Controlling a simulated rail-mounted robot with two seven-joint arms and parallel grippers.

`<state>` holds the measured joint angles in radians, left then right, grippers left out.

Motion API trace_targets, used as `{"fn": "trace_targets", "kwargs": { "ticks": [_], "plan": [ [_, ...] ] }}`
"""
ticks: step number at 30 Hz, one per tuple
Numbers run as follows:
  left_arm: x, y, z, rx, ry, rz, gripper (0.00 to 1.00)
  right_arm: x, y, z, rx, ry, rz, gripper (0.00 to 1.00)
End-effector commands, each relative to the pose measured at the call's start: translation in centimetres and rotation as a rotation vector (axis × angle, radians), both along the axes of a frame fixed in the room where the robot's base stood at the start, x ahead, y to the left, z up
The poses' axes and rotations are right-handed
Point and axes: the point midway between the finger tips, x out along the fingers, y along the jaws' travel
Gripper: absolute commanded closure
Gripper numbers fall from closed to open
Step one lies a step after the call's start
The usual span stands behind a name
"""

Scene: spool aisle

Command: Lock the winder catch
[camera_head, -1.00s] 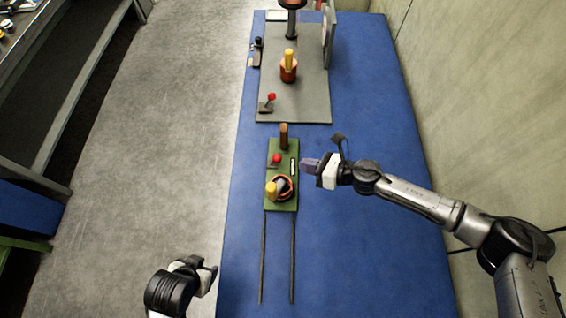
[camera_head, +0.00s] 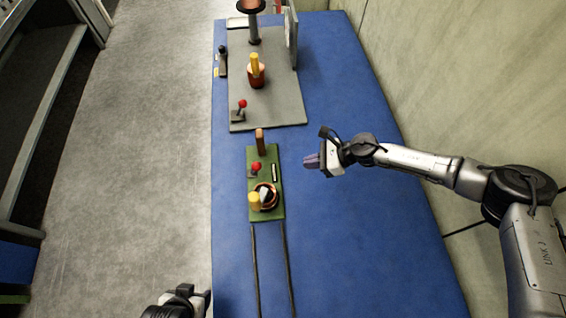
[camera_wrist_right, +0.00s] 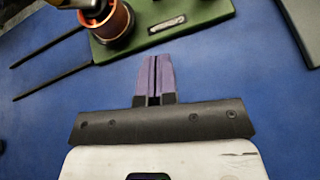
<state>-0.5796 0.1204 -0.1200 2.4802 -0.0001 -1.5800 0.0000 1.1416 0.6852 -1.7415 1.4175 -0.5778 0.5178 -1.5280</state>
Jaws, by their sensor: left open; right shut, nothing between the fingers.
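A green plate (camera_head: 277,210) lies on the blue bench. It carries a short lever with a red knob (camera_head: 256,168), a brown upright post (camera_head: 260,142), a pale slotted strip (camera_head: 275,172) and a copper-rimmed spool (camera_head: 270,194) with a yellow handle (camera_head: 254,201). Which part is the catch I cannot tell for sure. My right gripper (camera_head: 312,161) is shut and empty, to the right of the plate and apart from it. In the right wrist view its purple fingers (camera_wrist_right: 153,80) are together; the red knob is out of that view. My left gripper (camera_head: 207,297) is open at the bottom edge, partly cut off.
Two dark rails (camera_head: 270,270) run from the plate towards me. A grey board (camera_head: 285,105) beyond holds another red-knobbed lever (camera_head: 241,104), a red-and-yellow part (camera_head: 256,72) and a tall dark stand (camera_head: 253,28). Blue bench (camera_head: 350,240) is clear at right; a wall (camera_head: 440,90) stands beyond.

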Motion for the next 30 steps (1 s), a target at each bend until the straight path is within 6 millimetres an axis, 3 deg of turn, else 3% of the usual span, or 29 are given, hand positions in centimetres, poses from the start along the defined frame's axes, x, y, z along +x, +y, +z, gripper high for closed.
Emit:
{"fn": "trace_targets", "kwargs": {
  "ticks": [17,24,30],
  "plan": [
    [0.0,0.0,-0.8,-0.001,0.001,0.001,0.39,1.1,8.2,-5.1,0.0,0.001,0.002,1.0],
    [-0.1,0.0,-0.4,-0.001,0.001,0.001,0.39,1.7,10.9,-4.4,0.001,-0.001,0.002,1.0],
    [-0.1,0.0,-0.4,-0.001,0.001,0.001,0.39,1.8,11.8,-4.2,0.0,0.0,0.0,1.0]
  ]
}}
